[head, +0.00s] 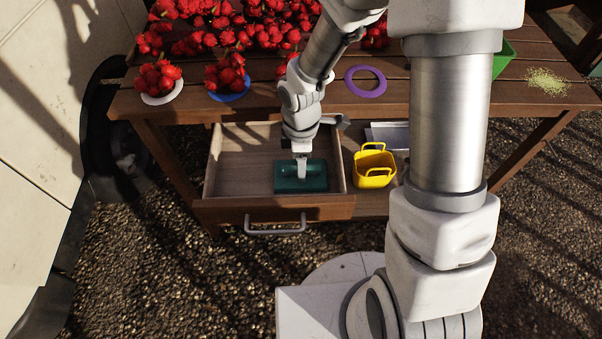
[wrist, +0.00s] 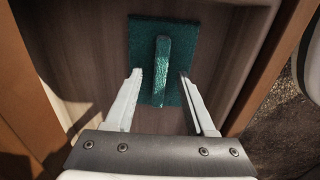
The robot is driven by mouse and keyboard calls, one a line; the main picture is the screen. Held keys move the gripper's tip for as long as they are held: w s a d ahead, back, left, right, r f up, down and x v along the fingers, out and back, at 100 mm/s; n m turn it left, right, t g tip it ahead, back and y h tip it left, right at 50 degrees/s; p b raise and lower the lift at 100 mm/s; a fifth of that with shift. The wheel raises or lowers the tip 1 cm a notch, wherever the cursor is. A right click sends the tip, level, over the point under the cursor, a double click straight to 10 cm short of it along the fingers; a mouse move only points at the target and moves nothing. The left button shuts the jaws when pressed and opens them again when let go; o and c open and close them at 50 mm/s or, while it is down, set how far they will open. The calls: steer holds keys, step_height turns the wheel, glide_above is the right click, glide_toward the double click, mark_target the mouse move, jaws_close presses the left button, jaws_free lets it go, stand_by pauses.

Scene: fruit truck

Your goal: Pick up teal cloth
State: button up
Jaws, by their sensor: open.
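The teal cloth (head: 315,177) lies flat on the floor of the open drawer, toward its front right. In the wrist view the teal cloth (wrist: 146,38) is a rectangle with a raised teal strip, like a handle, along its middle. My gripper (head: 302,185) reaches down into the drawer over the cloth. In the wrist view my gripper (wrist: 160,72) is open, with one finger on each side of the raised strip. I cannot tell whether the fingertips touch the cloth. Nothing is held.
The open wooden drawer (head: 235,165) has a grey handle (head: 275,228) at its front. A yellow basket (head: 374,166) stands just right of it. The wooden table (head: 420,100) above holds red fruit (head: 240,35), a purple ring (head: 366,81) and a green container (head: 503,58). The drawer's left part is empty.

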jaws_close()
steer(key=shift+r, duration=0.15)
step_height(320, 180, up, 10)
steer(key=p, duration=0.4)
steer(key=c, duration=0.8)
jaws_free()
jaws_close()
